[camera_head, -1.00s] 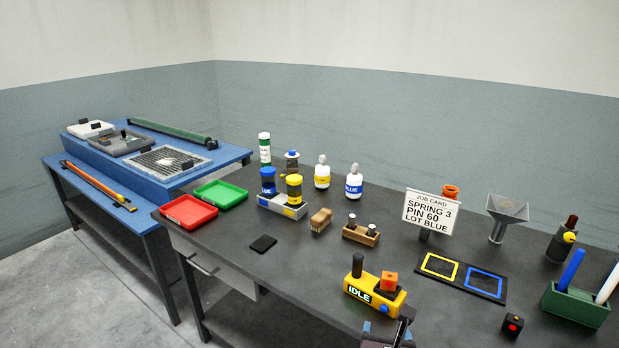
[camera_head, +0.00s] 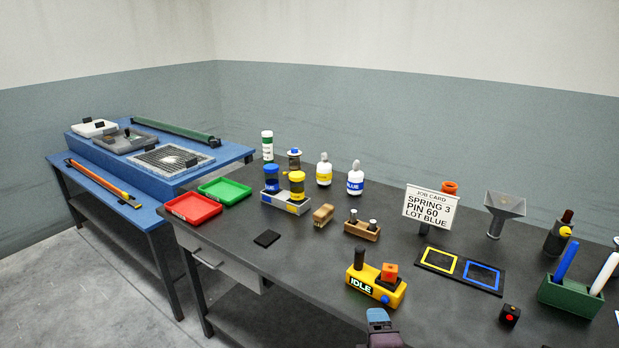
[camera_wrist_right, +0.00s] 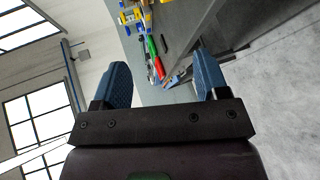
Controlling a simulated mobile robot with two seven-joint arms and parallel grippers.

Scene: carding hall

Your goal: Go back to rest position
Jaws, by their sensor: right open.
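My right gripper (camera_head: 381,326) shows at the bottom edge of the head view, in front of the table's near edge and below the yellow IDLE box (camera_head: 366,286). In the right wrist view its two blue fingers stand wide apart, and the gripper (camera_wrist_right: 163,78) is open with nothing between the fingers. It touches no object that I can see. My left gripper is in neither view.
The dark table (camera_head: 300,255) holds red (camera_head: 193,209) and green (camera_head: 224,191) trays, bottles, a job card (camera_head: 430,207), a funnel (camera_head: 504,208) and a green holder (camera_head: 571,297). A blue bench (camera_head: 160,180) stands left. Bare floor (camera_head: 120,300) lies at the lower left.

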